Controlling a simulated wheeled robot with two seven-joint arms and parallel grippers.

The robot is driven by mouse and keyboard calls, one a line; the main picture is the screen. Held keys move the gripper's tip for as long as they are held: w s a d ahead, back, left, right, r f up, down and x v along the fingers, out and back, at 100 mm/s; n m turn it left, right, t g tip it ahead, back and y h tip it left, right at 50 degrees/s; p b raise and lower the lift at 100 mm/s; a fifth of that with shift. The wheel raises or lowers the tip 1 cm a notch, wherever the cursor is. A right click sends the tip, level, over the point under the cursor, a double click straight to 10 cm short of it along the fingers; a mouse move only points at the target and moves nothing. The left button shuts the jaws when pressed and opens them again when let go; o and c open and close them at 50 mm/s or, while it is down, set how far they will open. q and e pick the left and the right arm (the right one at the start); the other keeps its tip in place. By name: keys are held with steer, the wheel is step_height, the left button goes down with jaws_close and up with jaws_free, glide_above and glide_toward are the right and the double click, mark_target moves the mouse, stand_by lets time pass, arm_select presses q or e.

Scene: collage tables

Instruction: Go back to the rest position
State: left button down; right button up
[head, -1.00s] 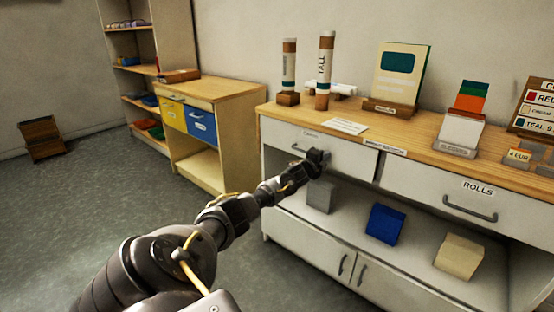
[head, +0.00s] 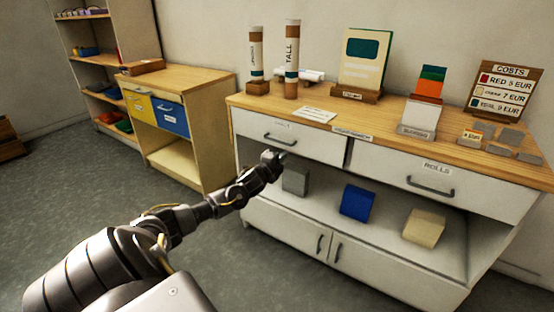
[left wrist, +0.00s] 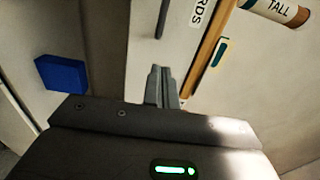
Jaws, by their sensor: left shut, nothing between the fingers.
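My left gripper (head: 277,158) is shut and empty. In the head view it shows in front of the white cabinet (head: 290,230), just below the left drawer (head: 300,136). In the left wrist view its two fingers (left wrist: 161,88) are together, pointing at the cabinet front, with a drawer handle beyond them. My left arm reaches in from the lower left. My right gripper is in neither view.
A wooden counter (head: 380,133) holds upright tubes, a display card, small signs and a costs board (head: 508,88). The open shelf below holds grey, blue (head: 357,202) and cream blocks. A smaller wooden cabinet (head: 205,81) stands to the left.

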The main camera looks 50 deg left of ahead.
arm_select(q)
steer(key=shift+v, duration=1.4)
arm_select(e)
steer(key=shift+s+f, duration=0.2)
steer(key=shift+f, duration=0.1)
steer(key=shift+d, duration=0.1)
